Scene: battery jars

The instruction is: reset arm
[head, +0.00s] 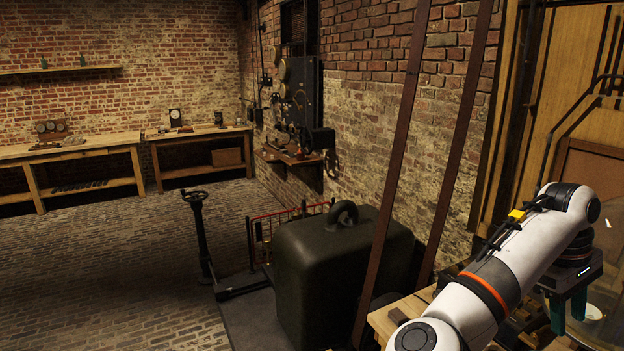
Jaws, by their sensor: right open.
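My right arm (497,285) reaches in from the bottom right, white with an orange ring. My right gripper (568,312) hangs from its wrist at the lower right, pointing down with two dark teal fingers apart. It appears empty, above or beside a wooden bench (405,307) that my arm partly covers. My left gripper is not in view. No battery jar can be made out clearly; a faint glassy shape shows at the right edge.
A large dark green metal housing (335,265) with a ring on top stands left of the bench. Slanted brown beams (395,160) rise beside it. A small white round thing (593,312) is by the gripper. Brick floor (120,265) is clear at left; workbenches (85,150) stand far back.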

